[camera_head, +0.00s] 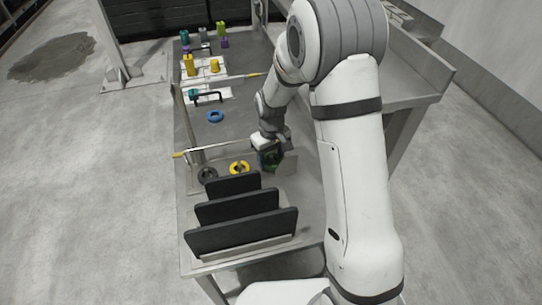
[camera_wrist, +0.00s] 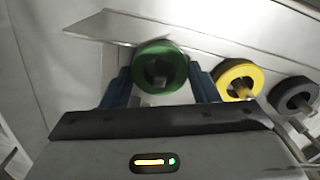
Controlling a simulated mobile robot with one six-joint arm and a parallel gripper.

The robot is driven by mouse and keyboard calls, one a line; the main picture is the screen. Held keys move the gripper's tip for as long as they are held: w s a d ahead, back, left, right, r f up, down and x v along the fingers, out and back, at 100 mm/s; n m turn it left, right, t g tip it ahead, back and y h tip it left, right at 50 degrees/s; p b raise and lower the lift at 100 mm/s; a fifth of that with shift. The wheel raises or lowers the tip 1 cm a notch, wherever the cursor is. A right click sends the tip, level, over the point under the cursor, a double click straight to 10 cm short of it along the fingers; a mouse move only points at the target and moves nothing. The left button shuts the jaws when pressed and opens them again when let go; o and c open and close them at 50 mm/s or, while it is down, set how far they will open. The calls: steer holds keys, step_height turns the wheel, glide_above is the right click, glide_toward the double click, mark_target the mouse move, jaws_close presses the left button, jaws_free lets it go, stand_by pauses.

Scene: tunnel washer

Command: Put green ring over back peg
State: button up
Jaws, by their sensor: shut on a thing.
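The green ring (camera_wrist: 178,62) is held between the two blue fingers of my gripper (camera_wrist: 160,75) in the wrist view. In the head view it is a dark green shape (camera_head: 271,161) under my gripper (camera_head: 269,148), partly hidden. A yellow ring (camera_wrist: 228,74) and a black ring (camera_wrist: 280,96) are to its right, each with a peg showing through its hole. They also show in the head view, yellow (camera_head: 239,162) and black (camera_head: 207,172). Something grey shows through the green ring's hole; I cannot tell whether it is a peg.
Three dark upright panels (camera_head: 240,222) stand at the near end of the grey table (camera_head: 212,135). A blue ring (camera_head: 216,111) lies farther back. Beyond it are white bases with coloured blocks (camera_head: 215,66) and dark handles. Table around the blue ring is mostly clear.

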steer(key=shift+s+f+b, duration=0.45)
steer(key=shift+s+f, duration=0.05)
steer(key=shift+f, duration=0.25)
steer(key=o, duration=1.1)
steer(key=shift+d, duration=0.1)
steer(key=shift+c, duration=0.2)
steer(key=shift+w+r+p, duration=0.15)
steer(key=shift+r+p, duration=0.25)
steer(key=shift+r, duration=0.15)
steer(key=r+p, duration=0.4)
steer(key=r, duration=0.4)
steer(key=shift+w+r, duration=0.15)
steer(key=shift+w, duration=0.05)
